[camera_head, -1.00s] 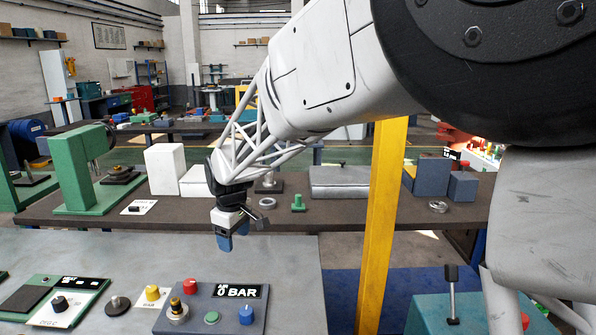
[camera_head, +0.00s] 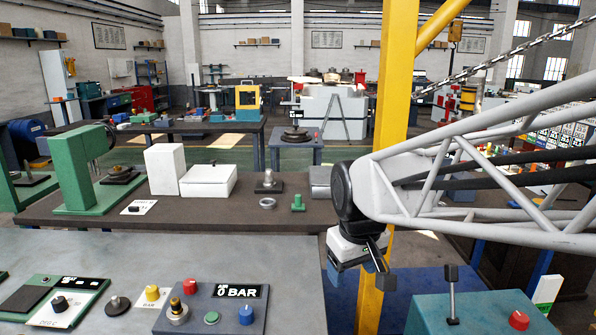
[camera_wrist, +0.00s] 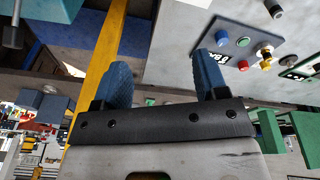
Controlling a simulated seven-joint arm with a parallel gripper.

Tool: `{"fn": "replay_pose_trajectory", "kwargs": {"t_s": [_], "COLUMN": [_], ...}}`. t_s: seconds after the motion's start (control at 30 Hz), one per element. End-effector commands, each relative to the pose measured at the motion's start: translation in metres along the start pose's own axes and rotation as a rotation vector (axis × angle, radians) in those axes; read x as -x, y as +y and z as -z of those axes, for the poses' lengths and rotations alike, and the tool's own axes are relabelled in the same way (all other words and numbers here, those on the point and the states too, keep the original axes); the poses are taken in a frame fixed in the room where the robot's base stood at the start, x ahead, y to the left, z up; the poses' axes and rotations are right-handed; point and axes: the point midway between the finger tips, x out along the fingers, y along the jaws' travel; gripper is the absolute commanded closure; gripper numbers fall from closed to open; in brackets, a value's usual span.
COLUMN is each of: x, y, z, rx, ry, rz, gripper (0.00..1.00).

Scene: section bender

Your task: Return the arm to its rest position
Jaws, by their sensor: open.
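My gripper (camera_head: 360,272) hangs at the end of my white lattice arm, right of centre in the head view, in front of the yellow post. Its blue fingers are apart with nothing between them. In the wrist view my gripper (camera_wrist: 165,85) also shows two blue fingers spread and empty. It is clear of the tables, with the blue floor area below and behind it.
A yellow post (camera_head: 395,100) stands close behind my gripper. A grey panel (camera_head: 212,308) with knobs and buttons lies on the near table at left. A teal box with a lever (camera_head: 452,300) stands at lower right. A green press (camera_head: 85,170) is at left.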

Motion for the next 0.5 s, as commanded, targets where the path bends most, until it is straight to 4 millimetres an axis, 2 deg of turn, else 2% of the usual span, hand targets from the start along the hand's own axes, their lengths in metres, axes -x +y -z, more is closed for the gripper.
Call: {"fn": "replay_pose_trajectory", "kwargs": {"t_s": [0.03,0.2,0.5], "x": [0.002,0.004,0.000], "y": [0.004,0.012,0.016], "z": [-0.016,-0.066,-0.146], "rx": [-0.035,-0.158,-0.354], "ry": [0.005,0.015,0.035], "rz": [-0.004,-0.015,-0.034], "gripper": [0.34,0.34,0.34]}}
